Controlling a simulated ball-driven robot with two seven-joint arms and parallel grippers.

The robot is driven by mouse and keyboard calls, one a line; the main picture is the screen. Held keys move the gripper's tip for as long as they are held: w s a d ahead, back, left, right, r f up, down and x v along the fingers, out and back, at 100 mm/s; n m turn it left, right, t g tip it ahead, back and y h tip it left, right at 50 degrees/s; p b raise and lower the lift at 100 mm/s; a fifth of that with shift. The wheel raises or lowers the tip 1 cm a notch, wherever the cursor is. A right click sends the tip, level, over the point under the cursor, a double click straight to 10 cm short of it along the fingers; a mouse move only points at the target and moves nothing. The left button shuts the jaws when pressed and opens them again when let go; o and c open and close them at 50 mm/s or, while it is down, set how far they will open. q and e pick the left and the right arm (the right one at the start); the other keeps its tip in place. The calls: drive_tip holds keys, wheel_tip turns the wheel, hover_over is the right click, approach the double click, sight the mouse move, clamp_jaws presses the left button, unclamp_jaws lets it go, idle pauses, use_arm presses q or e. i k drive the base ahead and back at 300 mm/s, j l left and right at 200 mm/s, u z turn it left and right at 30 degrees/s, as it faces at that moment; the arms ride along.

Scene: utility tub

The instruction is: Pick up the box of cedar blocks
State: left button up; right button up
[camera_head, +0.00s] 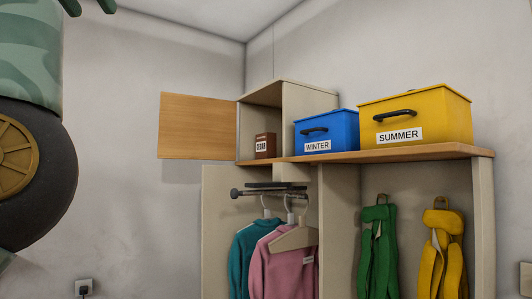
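The box of cedar blocks (265,146) is a small brown box with a white label. It stands upright inside the open cubby (310,98) at the left end of the wooden shelf. The cubby's wooden door (198,126) is swung open to the left. My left gripper (89,5) shows only as two dark green fingertips at the top left edge. They are spread apart with nothing seen between them, up and left of the box and well away from it. The rest of that gripper is cut off by the frame. My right gripper is out of view.
A blue WINTER box (328,130) and a yellow SUMMER box (420,115) stand right of the cubby on the shelf (450,152). Teal and pink clothes (283,265) hang below. Green (378,250) and yellow (441,250) bags hang further right. Bare wall lies left of the door.

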sight(265, 142)
drive_tip(key=i+j+z, duration=0.45)
drive_tip(key=i+j, duration=0.15)
drive_tip(key=i+j+z, duration=0.45)
drive_tip(key=j, duration=0.35)
drive_tip(key=i+j+z, duration=0.25)
drive_tip(key=j, duration=0.2)
drive_tip(key=i+j+z, duration=0.2)
drive_tip(key=j, duration=0.3)
drive_tip(key=i+j+z, duration=0.1)
drive_tip(key=j+z, duration=0.15)
drive_tip(key=j, duration=0.25)
drive_tip(key=j+z, duration=0.25)
drive_tip(key=j, duration=0.25)
drive_tip(key=i, duration=0.05)
